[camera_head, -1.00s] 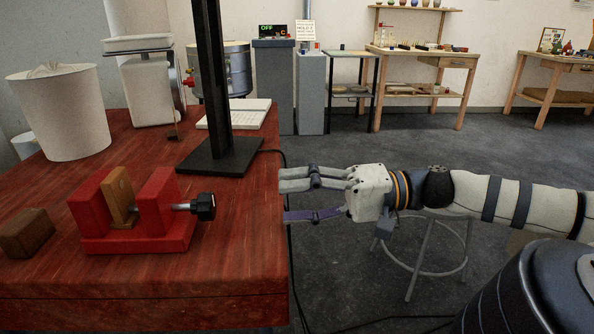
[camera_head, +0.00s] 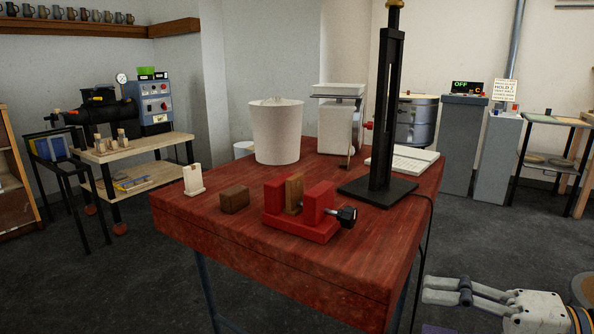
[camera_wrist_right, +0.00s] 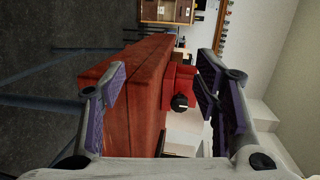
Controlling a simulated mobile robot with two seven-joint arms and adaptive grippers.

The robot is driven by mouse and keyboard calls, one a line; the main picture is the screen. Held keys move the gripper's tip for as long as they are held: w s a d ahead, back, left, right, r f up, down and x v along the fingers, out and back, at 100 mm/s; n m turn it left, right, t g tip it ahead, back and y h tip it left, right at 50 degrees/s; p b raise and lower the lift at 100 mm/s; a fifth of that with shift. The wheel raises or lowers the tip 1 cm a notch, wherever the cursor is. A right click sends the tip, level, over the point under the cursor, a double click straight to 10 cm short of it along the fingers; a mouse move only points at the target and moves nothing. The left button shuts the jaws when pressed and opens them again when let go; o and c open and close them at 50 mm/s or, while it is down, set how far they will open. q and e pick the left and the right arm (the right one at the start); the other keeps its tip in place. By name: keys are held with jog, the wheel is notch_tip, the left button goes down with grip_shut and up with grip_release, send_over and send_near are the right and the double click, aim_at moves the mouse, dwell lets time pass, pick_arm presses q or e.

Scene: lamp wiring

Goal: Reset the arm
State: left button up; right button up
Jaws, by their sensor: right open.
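My right gripper (camera_head: 466,305) is at the lower right of the head view, off the right side of the red-brown table (camera_head: 300,275) and apart from it. Its fingers are spread and empty; in the right wrist view the open fingers (camera_wrist_right: 160,95) frame the table edge. On the table stands a red vise (camera_head: 298,228) with a wooden piece (camera_head: 293,194) between its jaws and a black knob at its right. A black lamp stand (camera_head: 380,190) rises behind it, with a cable running off the table's right side. My left gripper is not in view.
A brown block (camera_head: 235,200) and a small pale holder (camera_head: 194,180) are on the table's left.

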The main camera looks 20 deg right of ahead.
jog(key=s+a+f+g+p, duration=0.2)
jog(key=a+f+g, duration=0.55)
jog(key=a, duration=0.65)
jog(key=s+a+f+n+g+h+p, duration=0.1)
jog(key=s+a+f, duration=0.2)
jog(key=s+f, duration=0.15)
jog(key=s+a+f+n+g+h, duration=0.1)
jog(key=s+a+f+g, duration=0.1)
jog(key=s+a+f, duration=0.3)
jog(key=s+d+f+n+g+h+p, duration=0.1)
jog(key=s+d+f+g+h, duration=0.15)
jog(key=s, duration=0.45)
jog(key=s+d+f+n+g+h+p, duration=0.1)
jog(key=s+d+f+h, duration=0.15)
jog(key=s, duration=0.35)
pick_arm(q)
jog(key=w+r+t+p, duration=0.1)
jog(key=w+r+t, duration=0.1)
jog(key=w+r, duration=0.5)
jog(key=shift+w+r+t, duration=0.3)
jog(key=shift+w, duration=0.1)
pick_arm(e)
jog(key=s+d+n+h, duration=0.3)
jog(key=s+d+h, duration=0.1)
jog(key=d, duration=0.5)
jog(key=shift+s+d+f+n+t+h, duration=0.25)
jog(key=shift+s+d+n+t+h, duration=0.05)
jog(key=shift+s+n+h, duration=0.15)
